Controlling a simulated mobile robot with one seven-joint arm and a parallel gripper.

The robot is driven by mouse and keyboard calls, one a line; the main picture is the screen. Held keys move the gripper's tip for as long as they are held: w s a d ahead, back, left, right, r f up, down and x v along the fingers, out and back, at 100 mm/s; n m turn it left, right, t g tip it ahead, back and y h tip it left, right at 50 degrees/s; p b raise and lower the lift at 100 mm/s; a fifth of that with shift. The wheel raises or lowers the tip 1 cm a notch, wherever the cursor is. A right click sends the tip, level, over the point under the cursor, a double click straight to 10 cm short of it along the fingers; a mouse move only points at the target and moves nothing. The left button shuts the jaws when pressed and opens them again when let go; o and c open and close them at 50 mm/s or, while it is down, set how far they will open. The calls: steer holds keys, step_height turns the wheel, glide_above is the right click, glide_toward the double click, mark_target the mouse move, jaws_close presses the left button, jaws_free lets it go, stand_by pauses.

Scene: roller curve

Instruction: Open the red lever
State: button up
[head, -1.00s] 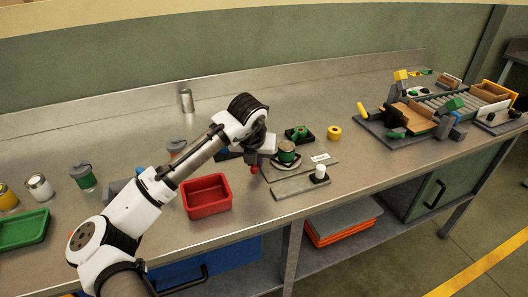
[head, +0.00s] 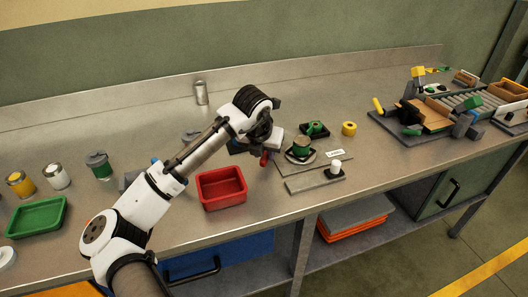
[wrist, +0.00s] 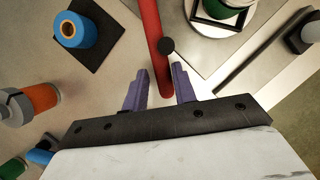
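My gripper is open. Its two purple fingers stand apart on either side of the bar's line, and I see nothing held between them. I cannot tell the height gap between the fingers and the bar. In the head view a small part of the red lever (head: 264,158) shows just below my gripper (head: 273,146); the rest is hidden by my arm.
A red tray (head: 240,201) stands left of the lever. A round fixture with a green part (head: 300,150) and a plate with a white knob (head: 335,167) stand to its right. The wrist view shows a blue spool (wrist: 74,30) and an orange cylinder (wrist: 40,97) at left.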

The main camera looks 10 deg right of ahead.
steer(key=b+v, duration=0.2)
steer(key=v, duration=1.1)
steer(key=shift+r, duration=0.4)
steer(key=shift+s+a, duration=0.1)
